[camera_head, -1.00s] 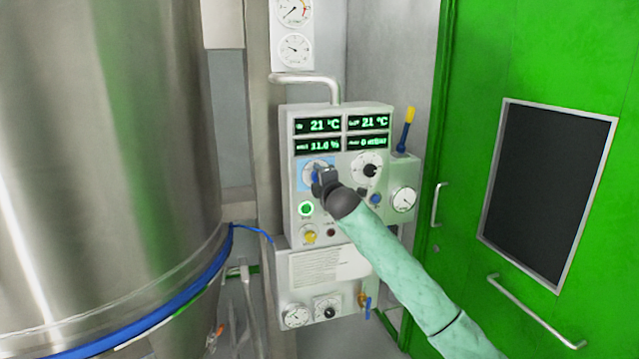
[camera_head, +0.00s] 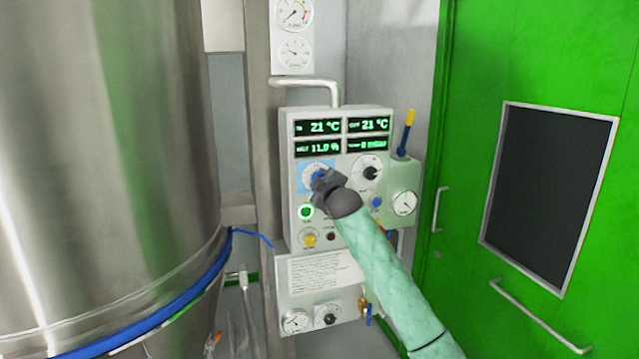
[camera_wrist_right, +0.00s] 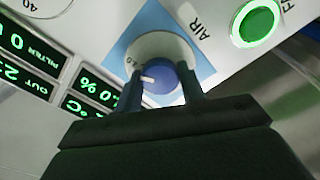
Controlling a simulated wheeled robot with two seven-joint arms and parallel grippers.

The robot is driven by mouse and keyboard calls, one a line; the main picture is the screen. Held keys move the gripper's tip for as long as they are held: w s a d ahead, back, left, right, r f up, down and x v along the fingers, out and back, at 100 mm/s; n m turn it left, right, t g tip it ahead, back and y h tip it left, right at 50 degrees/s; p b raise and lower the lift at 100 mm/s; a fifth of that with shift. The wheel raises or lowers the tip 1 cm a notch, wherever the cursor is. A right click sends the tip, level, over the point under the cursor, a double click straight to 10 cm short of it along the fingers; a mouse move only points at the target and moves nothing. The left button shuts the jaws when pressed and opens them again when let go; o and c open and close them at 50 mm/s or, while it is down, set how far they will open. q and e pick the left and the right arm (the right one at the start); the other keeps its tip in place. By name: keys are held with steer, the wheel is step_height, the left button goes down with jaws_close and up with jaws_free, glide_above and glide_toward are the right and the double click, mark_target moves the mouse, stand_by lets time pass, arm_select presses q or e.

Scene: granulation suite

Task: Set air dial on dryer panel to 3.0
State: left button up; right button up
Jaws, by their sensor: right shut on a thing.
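The dryer panel (camera_head: 334,226) is a pale grey box on the wall in the head view. Its air dial is a blue knob on a white round scale (camera_head: 309,170) with a light-blue square behind it, at the upper left below the displays. In the wrist view the blue knob (camera_wrist_right: 160,84), with a white pointer mark, sits between the fingers, beside the "AIR" label (camera_wrist_right: 197,29). My right gripper (camera_head: 321,178) is shut on the knob and hides part of it in the head view. Most of the scale's numbers are hidden or unreadable. My left gripper is out of view.
A black-pointer dial (camera_head: 368,171) is right of the air dial. A lit green button (camera_head: 306,212) and a yellow knob (camera_head: 309,239) are below. A steel vessel (camera_head: 110,150) stands left, and a green door (camera_head: 600,120) is right.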

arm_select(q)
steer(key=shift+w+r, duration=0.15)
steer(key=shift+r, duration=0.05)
arm_select(e)
steer(key=shift+f, duration=0.2)
steer(key=o, duration=0.7)
steer(key=shift+o, duration=1.3)
steer(key=shift+d, duration=0.1)
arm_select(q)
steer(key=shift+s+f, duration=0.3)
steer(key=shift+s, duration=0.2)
arm_select(e)
steer(key=shift+r, duration=0.1)
arm_select(q)
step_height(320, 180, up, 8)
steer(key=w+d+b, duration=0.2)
steer(key=b, duration=0.1)
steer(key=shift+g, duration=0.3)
arm_select(e)
steer(key=v, duration=0.8)
steer(key=shift+w, duration=0.1)
